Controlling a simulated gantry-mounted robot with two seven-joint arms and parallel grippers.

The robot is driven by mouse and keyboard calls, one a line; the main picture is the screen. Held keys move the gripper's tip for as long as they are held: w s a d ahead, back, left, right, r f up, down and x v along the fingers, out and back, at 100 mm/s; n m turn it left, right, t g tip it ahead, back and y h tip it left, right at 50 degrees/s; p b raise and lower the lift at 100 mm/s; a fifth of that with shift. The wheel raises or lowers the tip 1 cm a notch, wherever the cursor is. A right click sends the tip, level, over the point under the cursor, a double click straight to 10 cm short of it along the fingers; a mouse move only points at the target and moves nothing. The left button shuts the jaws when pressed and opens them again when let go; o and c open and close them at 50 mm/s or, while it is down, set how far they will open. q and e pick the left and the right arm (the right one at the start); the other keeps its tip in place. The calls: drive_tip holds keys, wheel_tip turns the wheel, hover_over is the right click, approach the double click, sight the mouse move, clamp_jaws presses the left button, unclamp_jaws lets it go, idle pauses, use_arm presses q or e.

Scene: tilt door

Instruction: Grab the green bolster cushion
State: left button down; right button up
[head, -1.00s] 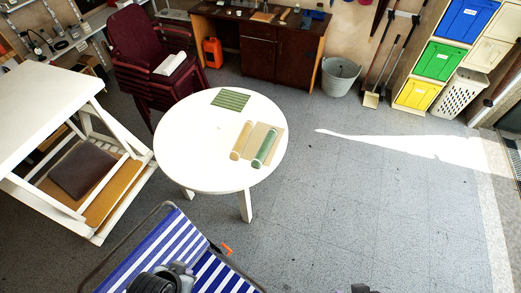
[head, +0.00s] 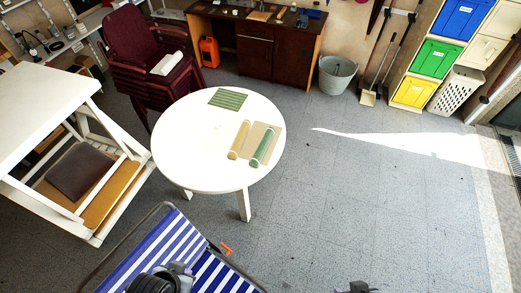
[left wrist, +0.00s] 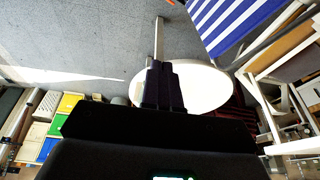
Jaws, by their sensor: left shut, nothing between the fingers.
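The green bolster cushion (head: 263,146) is a slim green roll with pale ends. It lies on the right part of the round white table (head: 205,165), on a tan mat (head: 274,139). A similar yellow-tan roll (head: 239,140) lies just left of it, apart and roughly parallel. In the left wrist view my left gripper (left wrist: 165,68) is shut and empty, with the white table top (left wrist: 208,88) behind its fingers. I cannot make out the cushion in that view. In the head view only parts of my arms show at the bottom edge; my right gripper is not seen.
A green striped mat (head: 228,98) lies on the table's far side. A blue-striped lounger (head: 180,245) stands in front of the table and a white table (head: 40,95) to the left. Stacked maroon chairs (head: 140,60) stand behind. The floor to the right is clear.

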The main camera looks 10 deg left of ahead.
use_arm(q)
drive_tip(key=shift+c, duration=0.6)
unclamp_jaws()
